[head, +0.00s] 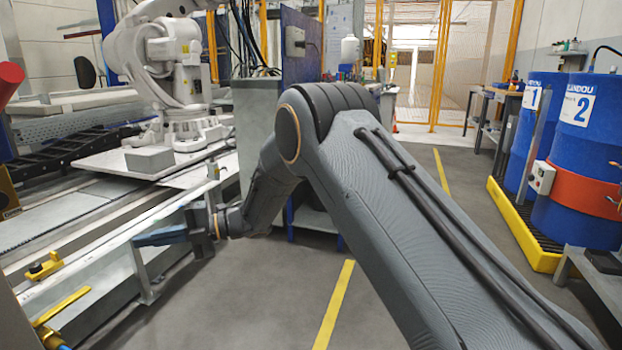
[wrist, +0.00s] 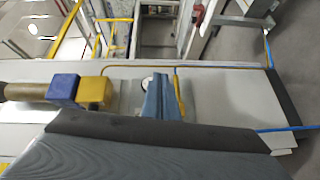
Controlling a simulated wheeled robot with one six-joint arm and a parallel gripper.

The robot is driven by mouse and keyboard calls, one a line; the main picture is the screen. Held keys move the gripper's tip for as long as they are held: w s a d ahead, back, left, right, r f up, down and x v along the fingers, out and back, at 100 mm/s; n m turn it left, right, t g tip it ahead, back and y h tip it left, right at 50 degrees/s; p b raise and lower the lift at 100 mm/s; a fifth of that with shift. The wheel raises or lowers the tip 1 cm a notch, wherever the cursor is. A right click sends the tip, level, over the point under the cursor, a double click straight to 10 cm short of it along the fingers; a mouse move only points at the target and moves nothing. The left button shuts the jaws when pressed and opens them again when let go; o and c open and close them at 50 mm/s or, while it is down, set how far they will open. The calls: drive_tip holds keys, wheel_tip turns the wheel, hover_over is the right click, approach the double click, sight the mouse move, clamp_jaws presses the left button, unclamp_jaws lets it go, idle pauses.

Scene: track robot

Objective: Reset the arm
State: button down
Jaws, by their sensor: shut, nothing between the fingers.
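My arm spans the middle of the head view, bent at its elbow. My gripper (head: 140,240) points left at the end of the arm, beside the edge of the long track bench (head: 85,245). Its blue-grey fingers look closed together, with nothing held. In the wrist view my gripper (wrist: 161,85) shows as blue-grey fingers over a pale surface. Whether the fingers touch the bench cannot be told.
A white robot arm (head: 180,70) stands on the bench beside a grey block (head: 149,159). Yellow clamps (head: 45,266) sit on the near bench edge. Blue drums (head: 580,130) stand in a yellow tray (head: 530,240) at right. The floor (head: 390,290) has open room.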

drive_tip(key=w+d+r+m+t+h, duration=0.35)
drive_tip(key=w+r+m+t, duration=0.3)
drive_tip(key=m+t, duration=0.5)
drive_tip(key=s+d+f+m+t+h, duration=0.25)
drive_tip(key=d+m+h, duration=0.25)
drive_tip(key=d+m, duration=0.55)
drive_tip(key=s+d+f+m+g+h, duration=0.3)
drive_tip(key=s+d+m+g, duration=0.15)
drive_tip(key=s+d, duration=0.95)
drive_tip(key=s+d+f+m+g+h, duration=0.5)
drive_tip(key=s+d, duration=0.6)
drive_tip(key=s, duration=0.8)
drive_tip(key=d+r+m+p, duration=0.3)
drive_tip(key=d+r+p, duration=0.7)
drive_tip(key=r+p, duration=0.4)
drive_tip(key=d+r+m+t+p, duration=0.1)
drive_tip(key=d+r+m+p, duration=0.3)
drive_tip(key=d+r+p, duration=0.6)
wheel_tip(320, 180, up, 4)
drive_tip(key=p, duration=0.6)
drive_tip(key=shift+w+p, duration=0.2)
drive_tip(key=shift+p, duration=0.15)
drive_tip(key=shift+r, duration=0.1)
